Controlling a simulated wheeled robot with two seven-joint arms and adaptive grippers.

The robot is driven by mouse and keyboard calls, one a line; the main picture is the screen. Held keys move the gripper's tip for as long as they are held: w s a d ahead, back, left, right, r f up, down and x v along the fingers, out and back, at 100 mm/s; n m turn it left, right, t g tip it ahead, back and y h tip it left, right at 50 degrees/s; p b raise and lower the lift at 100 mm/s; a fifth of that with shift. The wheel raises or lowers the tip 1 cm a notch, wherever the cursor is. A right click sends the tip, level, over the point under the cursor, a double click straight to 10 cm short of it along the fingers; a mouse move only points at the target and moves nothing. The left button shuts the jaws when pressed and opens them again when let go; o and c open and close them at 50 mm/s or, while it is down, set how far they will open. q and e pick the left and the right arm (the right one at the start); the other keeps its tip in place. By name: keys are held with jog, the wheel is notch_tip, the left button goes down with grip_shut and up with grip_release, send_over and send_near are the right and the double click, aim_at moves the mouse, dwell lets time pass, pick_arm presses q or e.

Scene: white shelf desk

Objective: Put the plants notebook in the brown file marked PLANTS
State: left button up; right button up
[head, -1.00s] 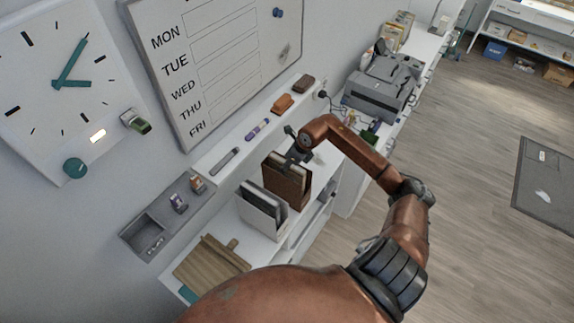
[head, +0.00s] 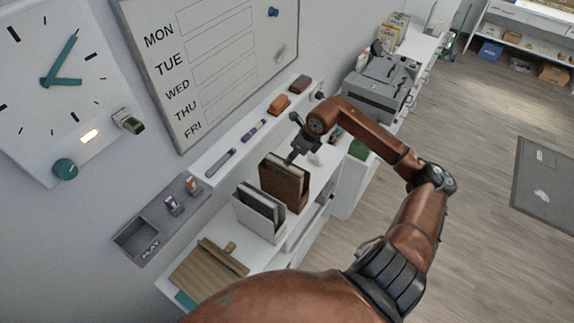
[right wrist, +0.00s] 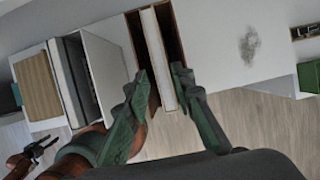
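The brown file (head: 297,190) stands upright on the white desk. A notebook with pale page edges stands inside it; it shows in the right wrist view (right wrist: 160,50). No cover or PLANTS mark can be read. My right gripper (head: 291,157) is at the top of the brown file. In the right wrist view its fingers (right wrist: 161,77) are spread on either side of the notebook's edge, with a gap beside it. My left gripper (right wrist: 42,147) shows small at the lower left of that view, away from the files; its fingers are too small to judge.
A white file (head: 258,222) with a dark notebook stands beside the brown file. A tan clipboard (head: 207,270) lies nearer. A grey tray (head: 133,243), a wall ledge with markers, and a printer (head: 378,95) surround the desk area.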

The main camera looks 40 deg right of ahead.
jog(key=shift+v, duration=1.7)
